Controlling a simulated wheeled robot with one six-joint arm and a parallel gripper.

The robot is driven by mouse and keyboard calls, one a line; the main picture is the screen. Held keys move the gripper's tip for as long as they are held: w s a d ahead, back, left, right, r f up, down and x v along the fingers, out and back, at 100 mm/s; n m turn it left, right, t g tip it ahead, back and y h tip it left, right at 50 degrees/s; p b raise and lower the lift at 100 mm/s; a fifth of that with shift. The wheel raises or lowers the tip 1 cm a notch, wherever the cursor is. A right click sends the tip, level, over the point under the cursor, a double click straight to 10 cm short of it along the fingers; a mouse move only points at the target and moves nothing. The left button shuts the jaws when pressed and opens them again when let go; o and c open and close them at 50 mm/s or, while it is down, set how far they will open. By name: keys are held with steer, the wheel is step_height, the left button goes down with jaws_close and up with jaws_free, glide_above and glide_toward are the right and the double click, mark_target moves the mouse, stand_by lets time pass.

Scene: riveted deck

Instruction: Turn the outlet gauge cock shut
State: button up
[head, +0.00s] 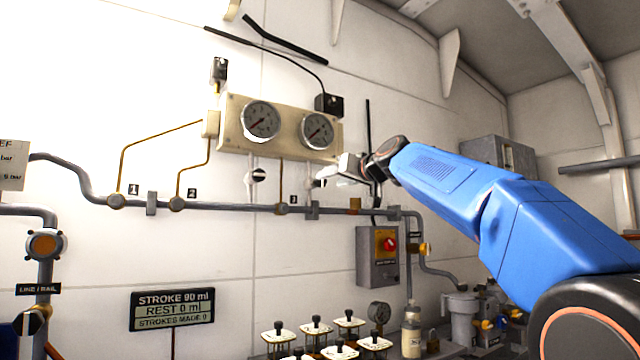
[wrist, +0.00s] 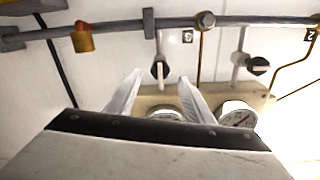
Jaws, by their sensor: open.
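Two gauge cocks with black handles hang below the cream gauge panel (head: 232,138). The left cock (head: 258,175) is in plain view; in the wrist view, which is upside down, it is at the right (wrist: 257,66), its handle lying across the picture. The right cock (head: 318,182), below the right gauge (head: 317,131), is partly hidden by my gripper. In the wrist view this cock (wrist: 159,70) shows between the fingertips, its handle nearly upright. My gripper (head: 328,174) is open and empty, its fingers (wrist: 160,77) to either side of the handle; contact cannot be told. No label names the outlet.
A grey pipe (head: 235,207) runs below the cocks, with thin brass lines rising from it. A grey switch box (head: 378,258) with a red knob is lower right. A stroke sign (head: 172,309) hangs low on the wall.

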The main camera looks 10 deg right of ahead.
mark_target(323, 181)
steer(key=x, duration=0.8)
steer(key=shift+w, duration=0.1)
steer(key=c, duration=1)
steer(key=shift+c, duration=0.2)
